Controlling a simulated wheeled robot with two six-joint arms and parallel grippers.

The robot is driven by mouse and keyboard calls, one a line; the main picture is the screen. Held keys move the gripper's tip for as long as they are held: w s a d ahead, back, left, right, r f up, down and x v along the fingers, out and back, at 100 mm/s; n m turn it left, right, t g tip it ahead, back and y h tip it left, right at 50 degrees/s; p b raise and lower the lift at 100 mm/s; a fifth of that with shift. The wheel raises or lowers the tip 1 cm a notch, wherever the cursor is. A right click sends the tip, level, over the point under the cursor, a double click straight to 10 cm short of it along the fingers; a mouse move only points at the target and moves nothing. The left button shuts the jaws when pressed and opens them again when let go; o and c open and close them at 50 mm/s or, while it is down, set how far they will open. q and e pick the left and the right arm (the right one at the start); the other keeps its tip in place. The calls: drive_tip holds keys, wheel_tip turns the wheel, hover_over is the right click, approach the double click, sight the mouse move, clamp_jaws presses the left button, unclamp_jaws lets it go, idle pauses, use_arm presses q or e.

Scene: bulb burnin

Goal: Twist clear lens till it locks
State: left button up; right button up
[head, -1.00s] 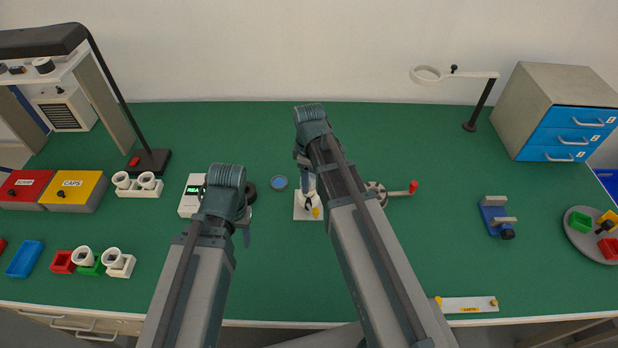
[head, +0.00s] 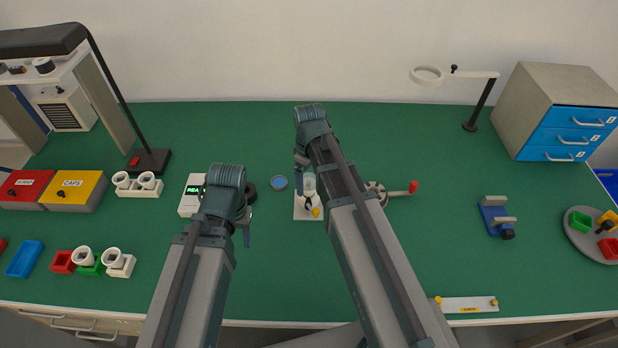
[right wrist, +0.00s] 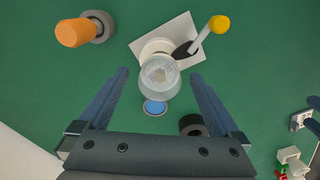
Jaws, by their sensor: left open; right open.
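The clear lens (right wrist: 160,77) is a translucent dome. It sits on a white holder on a square white plate (right wrist: 178,36), which has a lever with a yellow knob (right wrist: 219,24). My right gripper (right wrist: 159,74) is open, one finger on each side of the lens, with a visible gap on both sides. In the head view the lens (head: 309,182) shows beside my right wrist, above the white plate (head: 301,214); my right arm hides part of this area. My left gripper (head: 246,228) is open and empty, left of the plate, its fingers mostly hidden by its wrist.
A blue-centred disc (head: 279,183) and a black ring (head: 250,190) lie left of the plate. A crank with a red knob (head: 413,187) stands to the right. An orange peg (right wrist: 75,32) shows in the right wrist view. The front middle of the green table is clear.

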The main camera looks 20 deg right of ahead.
sight(308, 179)
drive_tip(key=shift+r, duration=0.15)
wheel_tip(308, 179, up, 14)
drive_tip(key=p, duration=1.4)
drive_tip(key=shift+f, duration=0.2)
drive_tip(key=s+a+f+m+h+b, duration=0.1)
drive_tip(key=s+a+f+m+b, duration=0.3)
drive_tip(key=s+a, duration=0.6)
drive_tip(key=s+b, duration=0.1)
drive_tip(key=s, duration=0.3)
drive_tip(key=shift+s+a+f, duration=0.15)
drive_tip(key=shift+a+f, duration=0.15)
drive_tip(key=shift+f, duration=0.1)
drive_tip(key=shift+d, duration=0.1)
